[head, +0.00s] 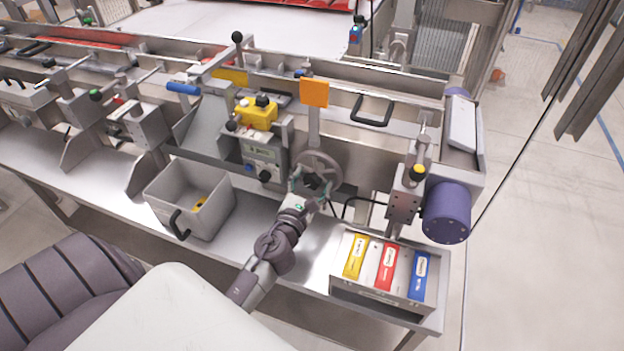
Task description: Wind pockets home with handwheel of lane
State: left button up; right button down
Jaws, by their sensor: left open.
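The grey handwheel (334,164) is mounted on the front of the lane machine, right of a control box with knobs (262,165). My left gripper (314,187) is at the lower part of the handwheel, overlapping its rim and spokes in the picture. It is open. I cannot tell whether its fingers touch the rim, and the gripper hides part of the wheel. The pockets cannot be made out clearly. An orange plate (314,93) stands upright above the handwheel. My right gripper is not in view.
A grey bin (165,190) with a black handle stands left of my arm. A tray (385,297) with yellow, red and blue labelled pieces sits at the right front. A purple cylinder (446,212) is right of the handwheel. A black cable (360,199) runs beside the wheel.

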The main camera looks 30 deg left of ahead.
pick_arm(q)
jog(key=c, duration=1.1)
jog(key=shift+c, duration=0.2)
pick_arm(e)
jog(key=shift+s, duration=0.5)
